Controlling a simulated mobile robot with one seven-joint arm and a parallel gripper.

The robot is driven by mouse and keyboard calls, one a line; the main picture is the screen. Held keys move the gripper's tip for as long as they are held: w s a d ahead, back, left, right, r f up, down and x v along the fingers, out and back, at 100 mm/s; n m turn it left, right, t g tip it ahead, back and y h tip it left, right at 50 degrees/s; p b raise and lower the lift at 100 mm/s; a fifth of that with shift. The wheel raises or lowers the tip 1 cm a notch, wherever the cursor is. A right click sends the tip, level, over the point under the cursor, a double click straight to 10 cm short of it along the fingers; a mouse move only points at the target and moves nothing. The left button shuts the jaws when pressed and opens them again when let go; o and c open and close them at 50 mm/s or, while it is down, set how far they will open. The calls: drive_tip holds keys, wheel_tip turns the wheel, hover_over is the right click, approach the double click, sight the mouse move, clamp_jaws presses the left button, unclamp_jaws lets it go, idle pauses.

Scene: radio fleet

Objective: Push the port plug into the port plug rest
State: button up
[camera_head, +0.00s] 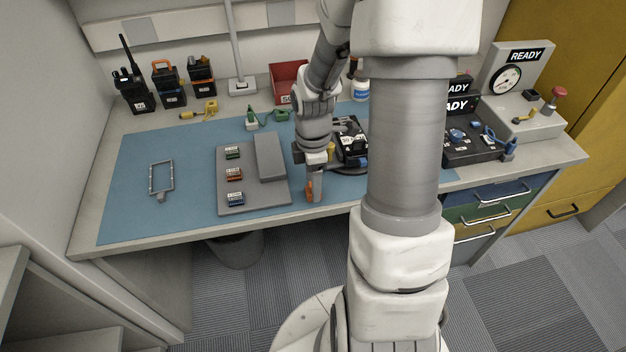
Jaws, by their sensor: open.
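My gripper (312,188) points down over the front edge of the blue mat (160,215), just right of the grey block tray (225,205). It is open. Orange shows at its fingertips; I cannot tell whether this is part of the fingers or a small thing between them. A black radio unit (351,128) stands behind and right of the gripper, partly hidden by my arm. A yellow piece and a blue piece show low beside it. I cannot tell which small piece is the port plug or which is its rest.
The tray holds several small coloured modules and a raised grey block (269,157). A metal frame (161,177) lies on the mat at left. Yellow (205,108) and green (252,121) connectors lie behind. Radios (133,84) stand at back left; a black test box (470,147) is at right.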

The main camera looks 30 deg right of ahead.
drive_tip(key=shift+o, duration=1.3)
drive_tip(key=shift+r+p, duration=2.45)
drive_tip(key=shift+r, duration=0.1)
